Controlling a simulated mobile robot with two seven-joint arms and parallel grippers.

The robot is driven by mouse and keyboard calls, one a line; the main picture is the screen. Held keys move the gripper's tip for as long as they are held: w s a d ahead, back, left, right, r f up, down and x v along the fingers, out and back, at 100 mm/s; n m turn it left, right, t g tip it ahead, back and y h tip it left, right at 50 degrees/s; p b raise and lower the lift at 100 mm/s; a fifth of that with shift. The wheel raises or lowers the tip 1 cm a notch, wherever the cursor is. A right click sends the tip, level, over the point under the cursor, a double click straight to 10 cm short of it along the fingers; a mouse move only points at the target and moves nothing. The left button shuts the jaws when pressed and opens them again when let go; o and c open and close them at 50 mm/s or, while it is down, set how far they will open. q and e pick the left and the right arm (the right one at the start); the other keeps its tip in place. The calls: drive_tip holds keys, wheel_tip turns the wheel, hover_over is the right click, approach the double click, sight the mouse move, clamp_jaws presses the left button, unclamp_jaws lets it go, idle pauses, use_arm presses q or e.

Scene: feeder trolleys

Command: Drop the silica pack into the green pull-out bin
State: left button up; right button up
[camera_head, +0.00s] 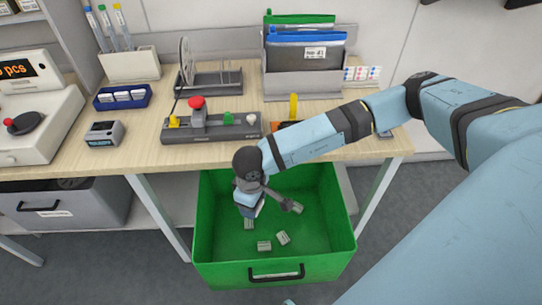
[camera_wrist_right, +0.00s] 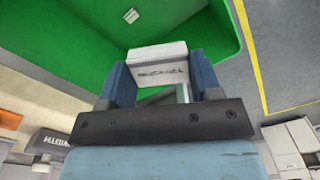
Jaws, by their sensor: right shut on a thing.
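The green pull-out bin (camera_head: 205,235) is open below the worktable's front edge. Its green wall also shows in the wrist view (camera_wrist_right: 70,60). My right gripper (camera_head: 249,210) points down inside the bin's outline in the head view. In the wrist view my right gripper (camera_wrist_right: 160,82) is shut on the silica pack (camera_wrist_right: 158,62), a whitish block with dark print held between the two blue fingers. The head view does not show clearly where the held pack ends. My left gripper is in neither view.
Small grey packs, such as one pack (camera_head: 264,246) and another pack (camera_head: 283,238), lie on the bin floor. The worktable (camera_head: 330,155) above holds a switch panel (camera_head: 215,127) and a document holder (camera_head: 300,85). A grey drawer (camera_head: 70,215) is at the left.

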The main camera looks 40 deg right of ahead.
drive_tip(key=d+f+n+b, duration=0.3)
drive_tip(key=d+f+b, duration=0.1)
drive_tip(key=f+b, duration=0.75)
drive_tip(key=n+b, duration=0.3)
drive_tip(key=b, duration=0.9)
hover_over(279, 246)
wheel_tip(279, 246, down, 14)
wheel_tip(279, 246, down, 12)
drive_tip(key=b, duration=0.5)
wheel_tip(279, 246, down, 4)
drive_tip(key=shift+r+b, duration=0.15)
drive_tip(key=shift+b, duration=0.85)
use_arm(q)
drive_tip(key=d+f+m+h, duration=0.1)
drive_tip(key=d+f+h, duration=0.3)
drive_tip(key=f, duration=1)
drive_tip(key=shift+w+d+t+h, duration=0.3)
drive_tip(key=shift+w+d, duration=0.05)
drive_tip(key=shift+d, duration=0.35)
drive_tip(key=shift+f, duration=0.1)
